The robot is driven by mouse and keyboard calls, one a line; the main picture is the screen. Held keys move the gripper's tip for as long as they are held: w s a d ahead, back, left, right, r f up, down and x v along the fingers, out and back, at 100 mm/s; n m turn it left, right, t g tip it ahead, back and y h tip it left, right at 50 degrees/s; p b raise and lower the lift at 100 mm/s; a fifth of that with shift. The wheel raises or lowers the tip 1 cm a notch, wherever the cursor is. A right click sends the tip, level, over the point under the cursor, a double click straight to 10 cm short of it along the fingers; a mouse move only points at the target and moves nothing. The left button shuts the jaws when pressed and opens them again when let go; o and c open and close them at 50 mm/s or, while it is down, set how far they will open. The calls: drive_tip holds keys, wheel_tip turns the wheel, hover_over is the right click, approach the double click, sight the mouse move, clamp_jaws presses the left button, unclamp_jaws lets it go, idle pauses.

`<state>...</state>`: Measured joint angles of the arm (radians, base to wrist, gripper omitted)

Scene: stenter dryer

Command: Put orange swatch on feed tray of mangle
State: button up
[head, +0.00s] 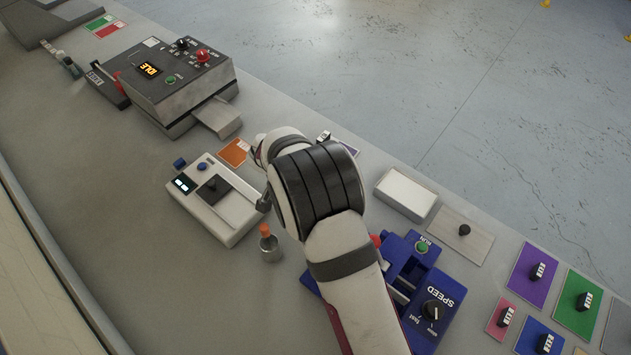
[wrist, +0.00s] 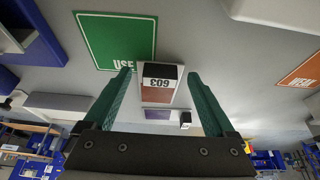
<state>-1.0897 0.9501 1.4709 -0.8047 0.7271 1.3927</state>
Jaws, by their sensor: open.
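My gripper (wrist: 157,90) is open in the wrist view, its green fingers on either side of a black-and-white tag numbered 603. A brownish-orange swatch (wrist: 158,94) shows by that tag; I cannot tell whether the fingers touch it. In the head view my arm hides the gripper tips and this swatch. The blue machine with a SPEED knob (head: 430,305), apparently the mangle, stands partly behind my arm; its feed tray cannot be clearly made out. A blue machine part (wrist: 28,45) also shows at the left of the wrist view.
A green mat (wrist: 100,40) lies close by; an orange mat (head: 234,152) lies left of my gripper. A white scale-like device (head: 215,200), small bottle (head: 269,245), white block (head: 405,193) and grey IDLE machine (head: 168,85) stand around. Tagged colour swatches fill the lower right.

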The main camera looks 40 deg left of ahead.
drive_tip(key=shift+w+f, duration=0.15)
drive_tip(key=shift+f, duration=0.15)
clamp_jaws()
wheel_tip(320, 180, up, 4)
drive_tip(key=shift+r, duration=0.1)
drive_tip(key=w+d+r, duration=0.4)
drive_tip(key=d+r, duration=0.2)
drive_tip(key=d, duration=0.4)
drive_tip(key=s+a+r+m+g+h, duration=0.35)
drive_tip(key=s+a+m, duration=0.75)
drive_tip(key=m, duration=0.7)
drive_tip(key=shift+g+h, duration=0.45)
drive_tip(key=d+f, duration=0.3)
drive_tip(key=d, duration=0.1)
drive_tip(key=d+f, duration=0.3)
drive_tip(key=d, duration=0.2)
drive_tip(key=s+d+f, duration=0.1)
drive_tip(key=d+f, duration=0.1)
drive_tip(key=d, duration=0.3)
drive_tip(key=shift+d+f, duration=0.2)
drive_tip(key=shift+f, duration=0.2)
